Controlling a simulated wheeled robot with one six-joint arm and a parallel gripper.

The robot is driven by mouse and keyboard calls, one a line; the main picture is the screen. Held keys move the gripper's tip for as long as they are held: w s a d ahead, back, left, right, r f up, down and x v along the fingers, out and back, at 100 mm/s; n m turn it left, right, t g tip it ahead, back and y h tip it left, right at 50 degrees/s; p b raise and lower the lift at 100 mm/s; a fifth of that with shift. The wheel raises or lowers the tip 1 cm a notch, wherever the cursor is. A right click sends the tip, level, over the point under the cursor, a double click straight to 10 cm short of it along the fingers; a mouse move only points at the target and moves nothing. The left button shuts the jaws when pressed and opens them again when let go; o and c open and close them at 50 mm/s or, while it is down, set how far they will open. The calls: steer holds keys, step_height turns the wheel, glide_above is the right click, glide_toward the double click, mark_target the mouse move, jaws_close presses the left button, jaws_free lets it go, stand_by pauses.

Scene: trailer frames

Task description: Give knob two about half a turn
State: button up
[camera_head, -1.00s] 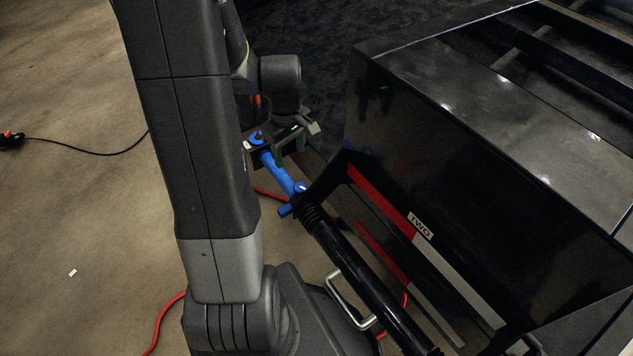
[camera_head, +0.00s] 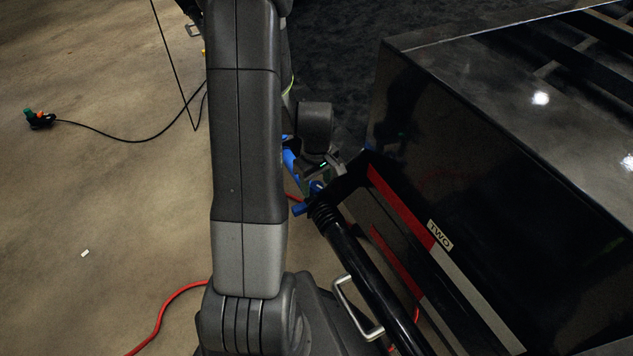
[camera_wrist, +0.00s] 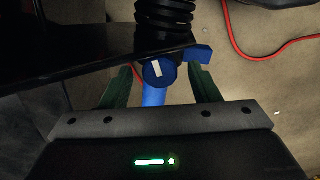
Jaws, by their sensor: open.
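Knob two is a round blue knob (camera_wrist: 158,74) with a white stripe, on a blue fitting at the end of a black ribbed column. In the wrist view it lies between the green fingers of my gripper (camera_wrist: 160,72), which is open with a visible gap on both sides. The stripe is slightly tilted. In the head view the blue knob (camera_head: 316,187) is partly hidden by my gripper (camera_head: 325,172). A "TWO" label (camera_head: 440,235) is on the black trailer frame (camera_head: 480,180).
A blue lever (camera_head: 302,210) sticks out beside the knob. The thick black tube (camera_head: 365,270) carries a metal handle (camera_head: 352,310). A red hose (camera_head: 170,305) runs over the floor. A black cable (camera_head: 100,135) lies at the left, where the floor is mostly clear.

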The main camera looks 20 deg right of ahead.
mark_target(317, 185)
steer(key=shift+c, duration=0.3)
steer(key=c, duration=0.9)
steer(key=shift+m+p, duration=0.3)
steer(key=shift+m, duration=2.1)
steer(key=o, duration=1)
steer(key=shift+c, duration=0.2)
steer(key=shift+r, duration=0.1)
step_height(317, 185, up, 14)
steer(key=p, duration=0.4)
steer(key=shift+f, duration=0.2)
